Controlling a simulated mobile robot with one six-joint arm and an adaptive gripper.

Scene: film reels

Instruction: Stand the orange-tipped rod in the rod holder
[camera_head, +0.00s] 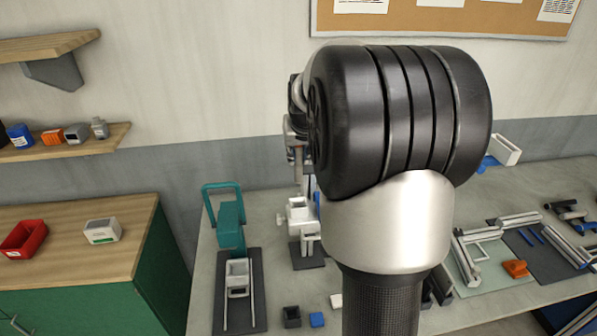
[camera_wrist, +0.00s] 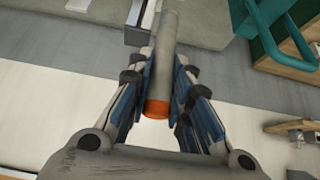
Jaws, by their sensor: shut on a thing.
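My gripper (camera_wrist: 160,78) is shut on a grey rod with an orange tip (camera_wrist: 165,50) in the wrist view. The orange end (camera_wrist: 156,109) points toward the palm, and the plain grey shaft runs out past the fingertips. I cannot tell for sure which item is the rod holder. A small dark block (camera_head: 291,316) and a white fixture (camera_head: 301,212) on a dark base stand on the bench, left of my arm.
A teal stand (camera_head: 230,226) and a white frame with rods (camera_head: 237,276) on a dark mat are at the bench's left. A small blue block (camera_head: 316,320) lies near the front. Rails and an orange piece (camera_head: 514,268) crowd the right. A green cabinet (camera_head: 150,270) stands left of the bench.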

